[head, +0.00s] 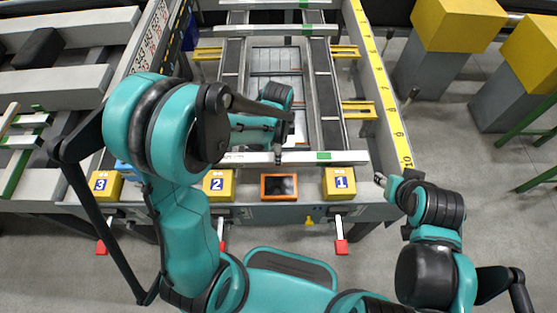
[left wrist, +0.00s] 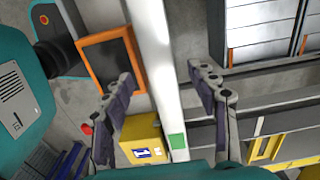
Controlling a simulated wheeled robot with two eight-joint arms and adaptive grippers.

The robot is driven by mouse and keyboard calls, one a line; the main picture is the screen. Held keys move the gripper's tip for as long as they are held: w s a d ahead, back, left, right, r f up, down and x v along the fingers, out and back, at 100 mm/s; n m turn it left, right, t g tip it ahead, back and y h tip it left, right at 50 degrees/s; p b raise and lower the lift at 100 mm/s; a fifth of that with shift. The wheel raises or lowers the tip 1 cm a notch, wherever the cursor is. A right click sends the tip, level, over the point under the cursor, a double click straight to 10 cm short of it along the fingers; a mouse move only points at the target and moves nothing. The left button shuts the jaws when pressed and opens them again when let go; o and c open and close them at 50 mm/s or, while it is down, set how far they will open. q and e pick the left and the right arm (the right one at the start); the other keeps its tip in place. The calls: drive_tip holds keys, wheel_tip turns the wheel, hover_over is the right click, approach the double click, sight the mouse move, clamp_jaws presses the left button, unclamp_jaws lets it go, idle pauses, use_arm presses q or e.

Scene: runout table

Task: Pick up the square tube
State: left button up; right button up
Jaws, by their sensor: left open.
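A long pale square tube (head: 345,157) with a green mark lies across the front of the runout table (head: 385,213). In the left wrist view the tube (left wrist: 153,50) runs lengthwise between the two fingers, its green mark near the lower end. My left gripper (head: 279,155) is over the middle of the tube, open, one finger to each side of it in the wrist view. I cannot tell how far down the fingers reach. My left arm hides part of the tube's left end. My right gripper (head: 380,180) is off the table's front right corner, away from the tube; its jaws are too small to read.
Another pale bar (head: 265,30) with a green mark lies farther back across the rails. Yellow boxes numbered 1 (head: 340,184), 2 (head: 219,185) and 3 (head: 101,186) and an orange-framed screen (head: 279,187) line the front edge. A yellow numbered scale (head: 383,85) runs along the right side.

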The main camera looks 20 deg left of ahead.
use_arm(q)
wheel_tip(320, 180, down, 4)
drive_tip(key=shift+w+d+f+b, duration=0.1)
drive_tip(key=shift+d+f+b, duration=0.05)
drive_tip(key=shift+b, duration=0.7)
drive_tip(key=shift+c, duration=0.3)
clamp_jaws()
